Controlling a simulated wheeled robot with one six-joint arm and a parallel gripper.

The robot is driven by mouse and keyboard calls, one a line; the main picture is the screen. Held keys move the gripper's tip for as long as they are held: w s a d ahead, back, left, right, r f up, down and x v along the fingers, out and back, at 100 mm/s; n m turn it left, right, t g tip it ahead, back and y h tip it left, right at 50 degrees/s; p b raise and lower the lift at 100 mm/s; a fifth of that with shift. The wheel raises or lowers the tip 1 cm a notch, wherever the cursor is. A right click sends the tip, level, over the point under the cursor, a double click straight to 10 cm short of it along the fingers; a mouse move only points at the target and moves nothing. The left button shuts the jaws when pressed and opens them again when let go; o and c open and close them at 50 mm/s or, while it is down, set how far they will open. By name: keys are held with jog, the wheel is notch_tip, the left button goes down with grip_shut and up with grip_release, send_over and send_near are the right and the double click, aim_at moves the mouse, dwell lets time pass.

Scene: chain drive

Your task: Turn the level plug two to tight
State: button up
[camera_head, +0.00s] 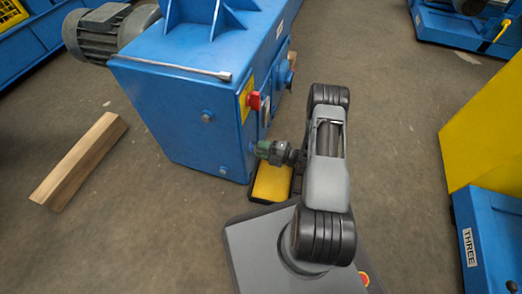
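The blue machine housing (175,125) stands at the centre left. Two small blue bolt-like plugs show on its near face, an upper one (207,116) and a lower one (222,170). No readable label shows which plug is level plug two. My gripper (260,148) is at the end of my arm, with a greenish tip close against the lower right side of the housing. Its fingers are too small and too hidden by the arm to tell whether they are open or shut. I cannot tell whether it touches the housing or a plug there.
A wrench-like bar (180,68) lies on the housing's top edge. A red switch (254,101) on a yellow plate sticks out near my gripper. A wooden beam (80,160) lies on the floor at left. Blue unit THREE (490,235) stands right.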

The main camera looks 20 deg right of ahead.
jog(key=shift+w+a, duration=0.15)
jog(key=shift+a, duration=0.1)
jog(key=shift+c, duration=0.2)
grip_shut()
